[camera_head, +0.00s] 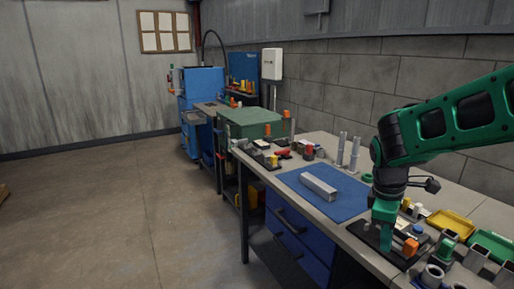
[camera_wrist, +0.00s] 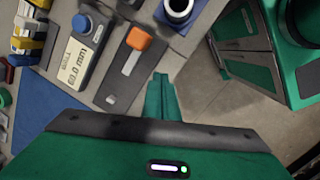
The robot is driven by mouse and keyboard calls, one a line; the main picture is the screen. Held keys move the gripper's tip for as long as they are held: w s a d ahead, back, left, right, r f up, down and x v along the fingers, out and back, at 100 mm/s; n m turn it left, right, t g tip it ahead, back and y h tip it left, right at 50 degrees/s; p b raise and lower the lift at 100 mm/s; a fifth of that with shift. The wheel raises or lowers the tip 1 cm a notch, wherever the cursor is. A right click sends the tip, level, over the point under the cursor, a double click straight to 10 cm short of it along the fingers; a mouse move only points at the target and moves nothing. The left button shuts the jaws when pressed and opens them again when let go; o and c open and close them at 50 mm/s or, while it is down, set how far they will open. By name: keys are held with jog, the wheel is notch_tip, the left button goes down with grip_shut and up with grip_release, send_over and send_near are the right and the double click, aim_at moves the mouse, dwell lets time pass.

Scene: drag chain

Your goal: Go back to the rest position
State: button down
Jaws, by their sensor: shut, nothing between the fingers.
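My green gripper (camera_head: 386,246) points down at the right front of the workbench, close to a dark fixture plate (camera_head: 365,233). In the wrist view its fingers (camera_wrist: 160,80) are together with nothing between them. My fingertips are beside a dark plate with an orange-topped part (camera_wrist: 139,37); I cannot tell whether they touch it. The arm reaches in from the right. A grey metal bar (camera_head: 319,187) lies on the blue mat (camera_head: 345,208), left of my gripper and apart from it.
A yellow tray (camera_head: 450,224) and a green tray (camera_head: 492,245) lie right of the gripper. Upright metal posts (camera_head: 354,154) stand behind the mat. The floor (camera_head: 110,215) left of the bench is clear.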

jog(key=s+d+m, duration=0.2)
jog(key=s, duration=0.1)
jog(key=s+d+r+m, duration=0.1)
jog(key=s+d+m, duration=0.1)
jog(key=s+m, duration=0.1)
jog(key=s+d+m+y, duration=0.1)
jog(key=s+d+m, duration=0.1)
jog(key=s+m, duration=0.1)
jog(key=shift+s+d+r, duration=0.25)
jog(key=shift+s+r, duration=0.1)
jog(key=shift+s, duration=0.35)
jog(key=s+d+m+y, duration=0.1)
jog(key=s+m, duration=0.8)
jog(key=s, duration=0.2)
jog(key=shift+s+d+f, duration=0.25)
jog(key=shift+s, duration=0.15)
